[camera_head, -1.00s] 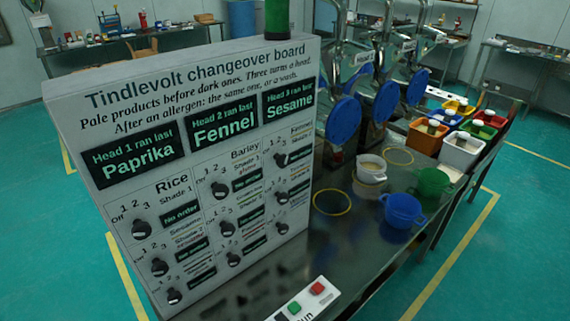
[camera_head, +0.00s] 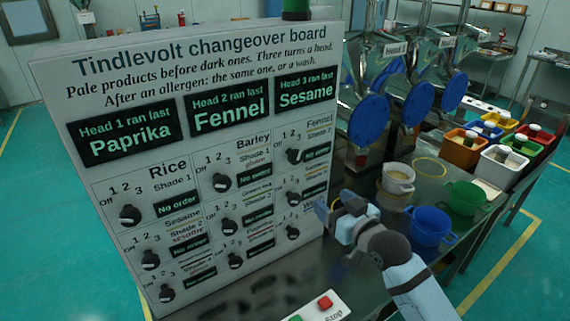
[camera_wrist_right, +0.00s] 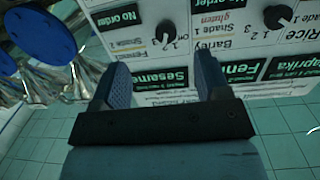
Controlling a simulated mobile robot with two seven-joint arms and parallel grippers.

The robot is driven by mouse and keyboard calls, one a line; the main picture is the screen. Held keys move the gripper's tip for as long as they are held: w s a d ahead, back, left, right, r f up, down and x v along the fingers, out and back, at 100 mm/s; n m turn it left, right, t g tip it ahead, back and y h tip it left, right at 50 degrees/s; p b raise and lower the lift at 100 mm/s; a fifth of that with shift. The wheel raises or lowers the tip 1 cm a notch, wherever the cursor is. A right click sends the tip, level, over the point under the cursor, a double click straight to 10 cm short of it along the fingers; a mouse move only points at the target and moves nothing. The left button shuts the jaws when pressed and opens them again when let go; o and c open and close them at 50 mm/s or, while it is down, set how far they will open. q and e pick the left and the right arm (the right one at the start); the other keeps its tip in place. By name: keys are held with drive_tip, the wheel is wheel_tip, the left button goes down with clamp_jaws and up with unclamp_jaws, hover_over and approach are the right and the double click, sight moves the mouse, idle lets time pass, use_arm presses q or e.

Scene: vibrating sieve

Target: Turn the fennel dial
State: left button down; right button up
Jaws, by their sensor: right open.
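The changeover board (camera_head: 190,60) stands upright on the left in the head view. The fennel dial (camera_head: 293,157) is a black knob in its top right cell, under the Fennel label. In the right wrist view the board is upside down, and the fennel dial (camera_wrist_right: 166,33) is ahead of the fingers, in line with the gap between them. My right gripper (camera_head: 331,210) is open and empty, below and right of the fennel dial near the board's right edge. Its two fingers also show in the right wrist view (camera_wrist_right: 160,72), apart from the dial. My left gripper is not in view.
Other dials, such as the rice dial (camera_head: 130,215), sit close by in rows. A blue bowl (camera_head: 430,228), a green bowl (camera_head: 467,197) and a white bowl (camera_head: 397,178) stand right of the board. A stop button panel (camera_head: 320,306) lies in front.

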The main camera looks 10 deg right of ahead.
sight(298, 159)
use_arm(q)
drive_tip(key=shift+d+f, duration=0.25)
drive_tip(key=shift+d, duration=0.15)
drive_tip(key=shift+b, duration=0.3)
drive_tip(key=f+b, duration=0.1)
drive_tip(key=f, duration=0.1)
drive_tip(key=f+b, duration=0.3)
drive_tip(key=b, duration=0.1)
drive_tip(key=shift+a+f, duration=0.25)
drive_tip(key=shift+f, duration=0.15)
use_arm(e)
drive_tip(key=shift+n+y, duration=0.3)
drive_tip(key=shift+y, duration=0.1)
drive_tip(key=r+x, duration=0.1)
drive_tip(key=x, duration=0.4)
drive_tip(key=r+x, duration=0.1)
drive_tip(key=x, duration=0.4)
drive_tip(key=r+x, duration=0.1)
drive_tip(key=x, duration=0.4)
drive_tip(key=shift+w+d+r, duration=0.1)
drive_tip(key=shift+r, duration=0.25)
drive_tip(key=shift+w, duration=0.25)
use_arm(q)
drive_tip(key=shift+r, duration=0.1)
use_arm(e)
drive_tip(key=shift+w+r, duration=0.1)
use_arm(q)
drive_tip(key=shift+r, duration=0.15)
use_arm(e)
drive_tip(key=shift+c, duration=0.2)
